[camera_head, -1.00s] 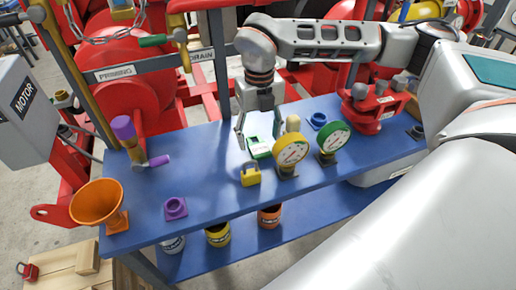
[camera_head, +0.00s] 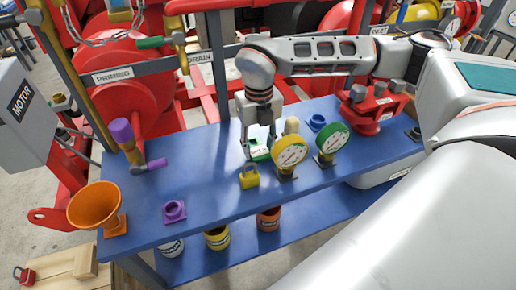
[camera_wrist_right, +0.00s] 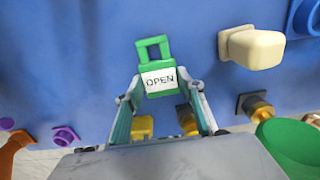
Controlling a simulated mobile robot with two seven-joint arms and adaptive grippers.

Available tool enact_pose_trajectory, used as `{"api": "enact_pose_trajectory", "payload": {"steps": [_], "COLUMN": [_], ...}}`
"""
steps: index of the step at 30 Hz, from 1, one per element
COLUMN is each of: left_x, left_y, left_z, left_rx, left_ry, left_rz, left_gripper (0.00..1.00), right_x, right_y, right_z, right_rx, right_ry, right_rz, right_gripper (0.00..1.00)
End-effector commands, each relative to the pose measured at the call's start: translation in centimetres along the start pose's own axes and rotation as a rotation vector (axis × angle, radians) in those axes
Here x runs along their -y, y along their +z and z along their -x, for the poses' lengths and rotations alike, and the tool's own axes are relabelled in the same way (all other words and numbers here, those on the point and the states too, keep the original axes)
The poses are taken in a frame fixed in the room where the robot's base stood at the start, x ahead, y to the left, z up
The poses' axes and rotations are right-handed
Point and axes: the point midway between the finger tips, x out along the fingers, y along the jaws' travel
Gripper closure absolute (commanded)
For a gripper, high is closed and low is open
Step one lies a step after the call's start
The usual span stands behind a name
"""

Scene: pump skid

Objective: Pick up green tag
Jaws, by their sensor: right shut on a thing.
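My left gripper is not in view.
A cream block (camera_wrist_right: 252,46) is beside the tag. A purple fitting (camera_head: 174,211) and an orange funnel (camera_head: 95,206) are to the left. The bench's middle left is clear.

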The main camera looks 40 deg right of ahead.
Motion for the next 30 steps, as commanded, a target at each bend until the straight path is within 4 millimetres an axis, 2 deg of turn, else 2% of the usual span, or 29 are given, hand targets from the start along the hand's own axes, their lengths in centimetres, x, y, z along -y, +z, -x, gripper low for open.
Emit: {"api": "enact_pose_trajectory", "payload": {"steps": [5,11,24,30], "left_x": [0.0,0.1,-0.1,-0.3], "left_y": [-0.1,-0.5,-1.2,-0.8], "left_z": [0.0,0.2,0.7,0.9], "left_rx": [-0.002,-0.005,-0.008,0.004], "left_ry": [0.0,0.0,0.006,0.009], "left_rz": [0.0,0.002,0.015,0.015], "left_gripper": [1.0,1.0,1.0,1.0], "right_x": [0.0,0.0,-0.1,0.0], "right_y": [0.1,0.1,0.1,0.1], "right_z": [0.7,3.3,14.8,18.3], "right_rx": [0.002,0.004,0.006,0.003], "right_ry": [0.001,0.002,0.002,0.001], "right_rz": [0.0,0.0,0.0,-0.001], "right_gripper": [0.83,0.83,0.83,0.83]}}
